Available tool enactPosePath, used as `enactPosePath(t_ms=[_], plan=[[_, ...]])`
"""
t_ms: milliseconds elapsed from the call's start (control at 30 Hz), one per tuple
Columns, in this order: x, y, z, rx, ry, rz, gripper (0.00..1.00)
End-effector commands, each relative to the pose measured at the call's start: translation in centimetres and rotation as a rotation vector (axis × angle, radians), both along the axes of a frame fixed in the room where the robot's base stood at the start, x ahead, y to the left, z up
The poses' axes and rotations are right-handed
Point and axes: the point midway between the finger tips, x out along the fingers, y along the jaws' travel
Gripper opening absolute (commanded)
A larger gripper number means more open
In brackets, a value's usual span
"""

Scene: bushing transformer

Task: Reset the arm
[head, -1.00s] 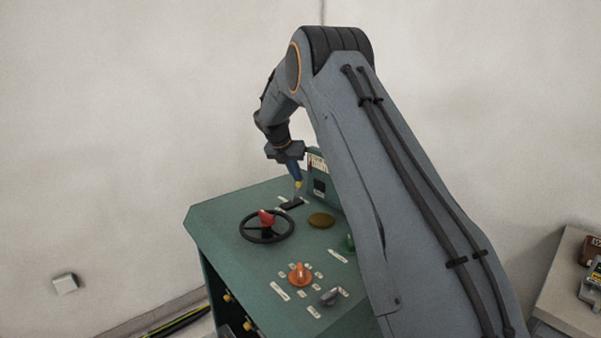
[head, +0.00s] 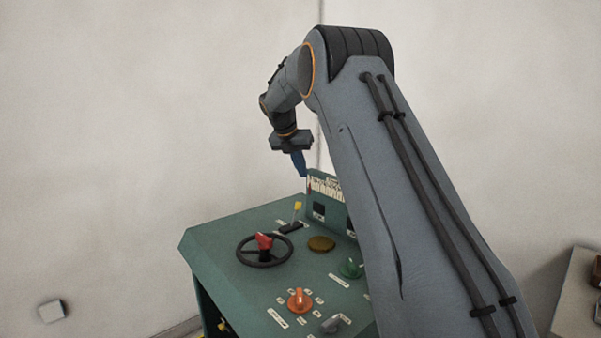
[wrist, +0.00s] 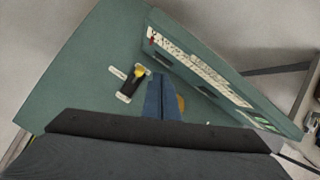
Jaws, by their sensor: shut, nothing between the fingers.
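My gripper (head: 299,163) hangs from my bent arm above the back of the green console (head: 215,243). Its blue fingers are together and hold nothing. In the wrist view the fingers (wrist: 162,98) point over the console top, beside a yellow-tipped lever (wrist: 139,72). In the head view the lever (head: 297,209) stands in its black slot below the fingertips, with a visible gap between them. My upper arm covers the right part of the console.
The console carries a black handwheel with a red knob (head: 264,241), a brown round button (head: 321,243), an orange knob (head: 299,300), a green knob (head: 351,267) and a grey knob (head: 331,324). An upright panel (head: 326,190) stands at its back. A side table (head: 573,290) is at right.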

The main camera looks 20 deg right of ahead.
Motion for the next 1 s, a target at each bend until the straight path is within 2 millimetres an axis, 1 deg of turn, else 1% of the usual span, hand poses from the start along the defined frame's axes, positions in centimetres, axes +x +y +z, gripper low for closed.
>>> enactPosePath(t_ms=[167,267,367,433,567,600,667,867,900,967,1000], plan=[[0.0,0.0,0.0,0.000,0.000,-0.001,0.00],[-0.5,0.4,-0.3,0.019,-0.012,-0.031,0.00],[-2.1,1.3,-1.2,0.077,-0.045,-0.126,0.00],[-4.0,2.4,-2.2,0.138,-0.080,-0.235,0.00],[-8.6,4.6,-4.5,0.273,-0.150,-0.497,0.00],[-10.2,5.3,-5.2,0.312,-0.169,-0.583,0.00],[-12.6,6.3,-6.3,0.370,-0.195,-0.716,0.00],[-21.6,9.4,-9.9,0.529,-0.268,-1.182,0.00],[-23.5,9.9,-10.6,0.555,-0.281,-1.278,0.00],[-26.6,10.7,-11.7,0.589,-0.300,-1.428,0.00],[-28.6,11.2,-12.4,0.609,-0.312,-1.530,0.00]])
